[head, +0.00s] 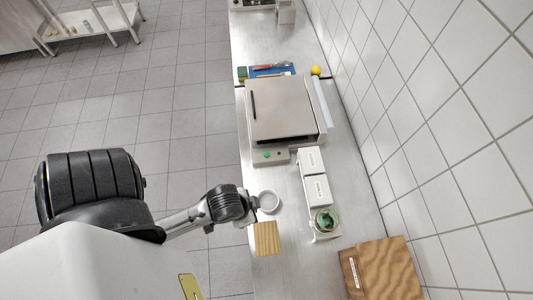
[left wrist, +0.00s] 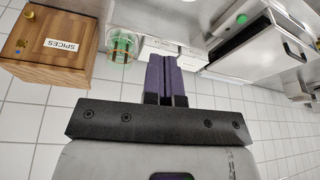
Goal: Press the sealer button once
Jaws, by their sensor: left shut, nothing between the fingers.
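The sealer (head: 280,108) is a silver box with a lid, standing on the steel counter in the head view. Its green button (head: 267,155) sits on a small panel at the near end. In the left wrist view the sealer (left wrist: 262,52) is at the upper right, with the green button (left wrist: 241,19) near the top edge. My left gripper (left wrist: 167,75) has purple fingers pressed together with nothing between them. It is apart from the button, which lies to its upper right in that view. In the head view my left fingers are not clearly visible. My right gripper is not in view.
White boxes (head: 316,177) and a jar with green contents (head: 326,220) stand right of my left arm. A wooden spice box (head: 383,270), wooden block (head: 266,238) and round white dish (head: 268,201) are nearby. The tiled wall (head: 440,130) bounds the counter (head: 345,170) on the right.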

